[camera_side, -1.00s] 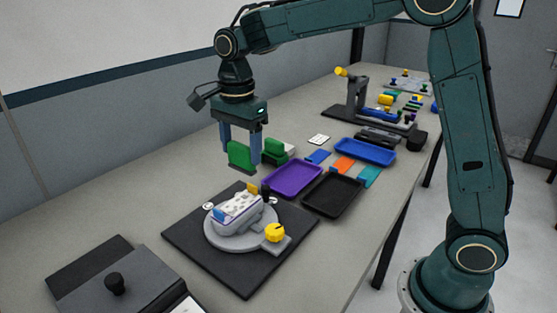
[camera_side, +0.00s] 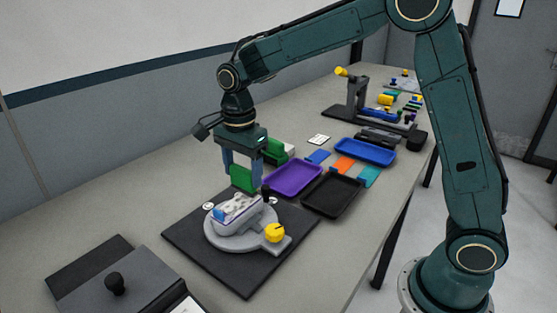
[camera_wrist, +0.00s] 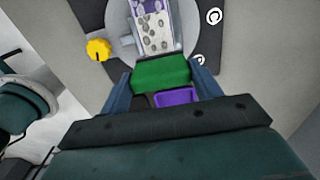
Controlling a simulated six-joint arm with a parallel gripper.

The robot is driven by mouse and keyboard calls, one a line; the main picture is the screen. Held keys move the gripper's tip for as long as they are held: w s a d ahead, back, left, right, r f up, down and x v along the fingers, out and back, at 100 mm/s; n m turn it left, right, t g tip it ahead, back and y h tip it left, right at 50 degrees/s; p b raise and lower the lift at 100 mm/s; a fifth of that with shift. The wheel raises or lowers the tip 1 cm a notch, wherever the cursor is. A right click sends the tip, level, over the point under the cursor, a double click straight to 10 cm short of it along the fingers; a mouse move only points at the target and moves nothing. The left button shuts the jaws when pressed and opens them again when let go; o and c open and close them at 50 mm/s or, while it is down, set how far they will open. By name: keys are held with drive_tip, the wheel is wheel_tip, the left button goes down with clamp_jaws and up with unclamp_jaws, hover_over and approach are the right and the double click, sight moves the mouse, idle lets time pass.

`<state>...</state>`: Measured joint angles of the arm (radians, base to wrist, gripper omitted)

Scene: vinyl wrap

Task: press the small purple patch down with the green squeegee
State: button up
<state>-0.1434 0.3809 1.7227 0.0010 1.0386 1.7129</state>
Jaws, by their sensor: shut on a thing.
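My gripper (camera_side: 242,171) is shut on the green squeegee (camera_side: 242,180), which hangs between the two fingers. The squeegee (camera_wrist: 160,73) also shows in the wrist view, between the fingers. It is just above or at the far end of a white workpiece (camera_side: 237,213) with a printed top; I cannot tell whether they touch. The workpiece (camera_wrist: 155,28) shows in the wrist view with purplish print at the picture's top edge. I cannot make out the small purple patch as a separate piece.
The workpiece sits on a grey round turntable (camera_side: 238,242) with a yellow knob (camera_side: 275,233), on a black mat (camera_side: 200,250). A purple tray (camera_side: 291,178), a black tray (camera_side: 331,194) and a blue tray (camera_side: 365,152) lie to the right. Another green block (camera_side: 276,150) stands behind.

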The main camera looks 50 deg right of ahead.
wheel_tip(320, 180, down, 3)
drive_tip(key=shift+r, duration=0.2)
drive_tip(key=shift+a+r, duration=0.15)
drive_tip(key=shift+a, duration=0.05)
drive_tip(key=shift+c, duration=0.4)
drive_tip(key=shift+a, duration=2.05)
drive_tip(key=shift+d, duration=2.25)
drive_tip(key=shift+a, duration=2.4)
drive_tip(key=shift+d, duration=2.45)
drive_tip(key=shift+r, duration=4.05)
